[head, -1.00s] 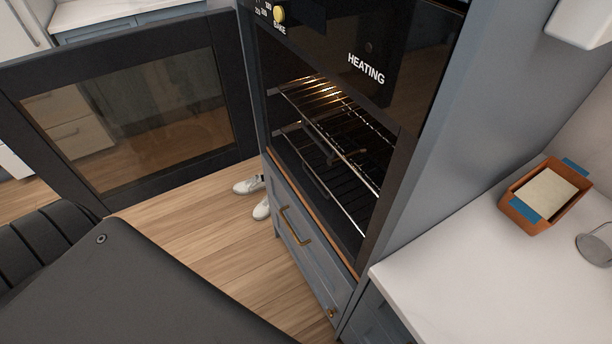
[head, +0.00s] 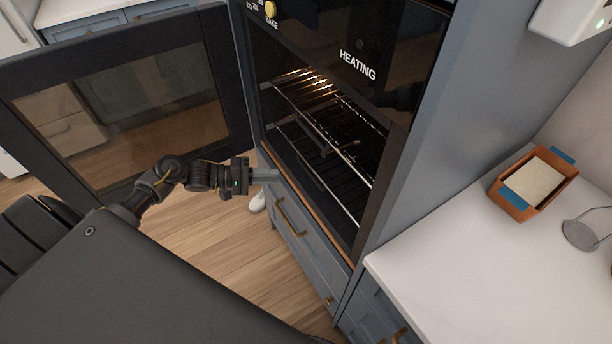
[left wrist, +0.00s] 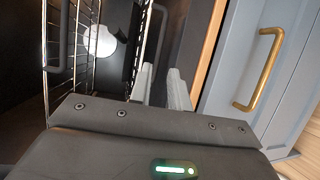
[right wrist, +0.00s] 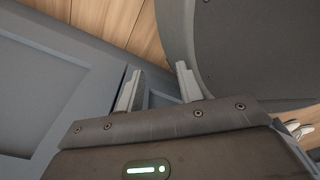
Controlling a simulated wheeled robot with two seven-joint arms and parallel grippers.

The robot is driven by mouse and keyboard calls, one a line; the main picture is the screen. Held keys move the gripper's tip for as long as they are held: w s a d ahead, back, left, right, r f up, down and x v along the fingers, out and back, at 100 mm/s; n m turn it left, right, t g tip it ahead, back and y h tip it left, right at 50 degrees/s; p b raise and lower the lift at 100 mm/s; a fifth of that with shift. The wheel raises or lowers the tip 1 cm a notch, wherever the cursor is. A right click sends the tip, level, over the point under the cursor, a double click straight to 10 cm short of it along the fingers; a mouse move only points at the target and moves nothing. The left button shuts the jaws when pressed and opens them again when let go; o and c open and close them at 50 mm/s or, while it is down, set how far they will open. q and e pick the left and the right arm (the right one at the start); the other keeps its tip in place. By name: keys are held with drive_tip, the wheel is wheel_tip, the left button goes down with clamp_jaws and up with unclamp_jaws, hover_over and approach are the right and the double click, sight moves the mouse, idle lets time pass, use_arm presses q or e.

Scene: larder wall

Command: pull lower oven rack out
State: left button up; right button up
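The lower oven rack (head: 345,180) is a wire shelf inside the open oven, under the upper rack (head: 350,118). It also shows in the left wrist view (left wrist: 139,45), with a dark bar, apparently its handle (left wrist: 158,28), at its front. My left gripper (head: 276,174) is at the left front edge of the oven opening, pointing right, low near the rack's level. In the left wrist view its fingers (left wrist: 162,85) are a little apart, close to the dark bar; I see nothing held. My right gripper (right wrist: 157,82) is open and empty, outside the head view.
The oven door (head: 120,100) stands open at the left, behind my left arm. A blue drawer (head: 310,250) with a brass handle is under the oven. A white counter (head: 450,270) at the right holds an orange dish (head: 518,208). A blue panel (right wrist: 50,90) is near my right gripper.

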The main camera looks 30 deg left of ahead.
sight(306, 183)
use_arm(q)
drive_tip(key=x, duration=1)
drive_tip(key=shift+w+d+f, duration=0.15)
drive_tip(key=shift+w+d, duration=0.1)
drive_tip(key=shift+d, duration=0.05)
clamp_jaws()
